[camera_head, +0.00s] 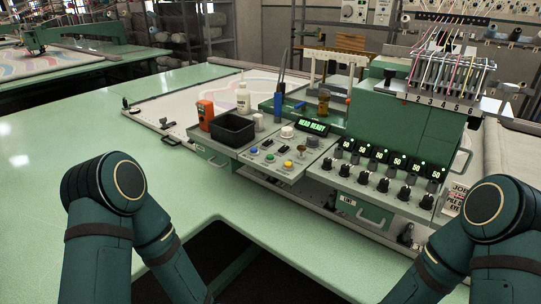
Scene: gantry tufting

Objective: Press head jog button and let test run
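A control panel (272,172) on the front of the green machine head (400,120) carries a blue button (254,151), a green button (269,157) and a yellow button (288,164). Their labels are too small to read, so I cannot tell which is the head jog button. A display (313,127) above them reads "HEAD READY" in green. My two arms show at the lower left and lower right, apart from the panel. Both grippers are outside the picture.
A black bin (232,129), an orange device (205,114) and a white bottle (243,98) stand left of the buttons. Several black knobs with lit "50" readouts (348,144) lie to the right. The green table (60,140) is clear at left. A dark gap lies at front centre.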

